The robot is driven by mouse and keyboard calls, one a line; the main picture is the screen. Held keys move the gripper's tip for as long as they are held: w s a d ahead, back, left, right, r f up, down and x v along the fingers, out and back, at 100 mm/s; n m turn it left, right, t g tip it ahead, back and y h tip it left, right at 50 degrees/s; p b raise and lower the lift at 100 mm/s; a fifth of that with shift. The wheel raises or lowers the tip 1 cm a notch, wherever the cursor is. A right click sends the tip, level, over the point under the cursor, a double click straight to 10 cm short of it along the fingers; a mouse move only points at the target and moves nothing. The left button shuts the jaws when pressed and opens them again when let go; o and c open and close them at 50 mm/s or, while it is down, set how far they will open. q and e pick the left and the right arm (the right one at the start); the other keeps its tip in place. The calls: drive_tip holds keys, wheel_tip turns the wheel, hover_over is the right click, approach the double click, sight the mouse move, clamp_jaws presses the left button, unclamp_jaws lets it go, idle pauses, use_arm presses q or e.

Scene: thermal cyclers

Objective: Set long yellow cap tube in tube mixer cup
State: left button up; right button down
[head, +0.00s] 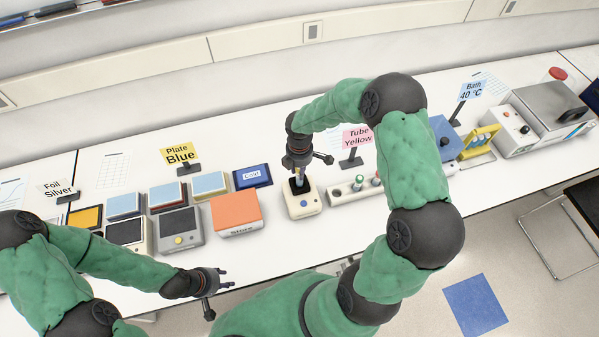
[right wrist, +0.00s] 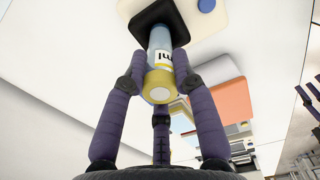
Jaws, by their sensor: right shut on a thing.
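The long yellow cap tube (right wrist: 160,68) is between the fingers of my right gripper (right wrist: 158,85), its yellow cap toward the wrist camera. My right gripper (head: 299,172) is shut on the tube, above the tube mixer (head: 303,203), a small cream device with a blue button and a black cup. In the right wrist view the tube's far end meets the black cup (right wrist: 150,18); how deep it sits is hidden. In the head view the gripper mostly covers the tube. My left gripper (head: 216,284) is at the bench's front edge, empty, its fingers apart.
A tube rack (head: 345,193) with several tubes stands right of the mixer, behind it a "Tube Yellow" sign (head: 357,136). An orange-topped box (head: 236,213) stands to the left. A blue block (head: 446,137) and a water bath (head: 530,125) are further right. Bench front is clear.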

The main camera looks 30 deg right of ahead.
use_arm(q)
drive_tip(key=shift+f, duration=0.1)
use_arm(e)
drive_tip(key=shift+f, duration=0.9)
use_arm(q)
drive_tip(key=shift+f, duration=0.15)
use_arm(e)
drive_tip(key=shift+f, duration=0.15)
drive_tip(key=c, duration=1)
unclamp_jaws()
use_arm(q)
drive_tip(key=shift+r, duration=0.2)
use_arm(e)
drive_tip(key=shift+r, duration=0.4)
use_arm(q)
drive_tip(key=shift+r+p, duration=0.55)
use_arm(e)
wheel_tip(320, 180, up, 12)
drive_tip(key=shift+f, duration=0.2)
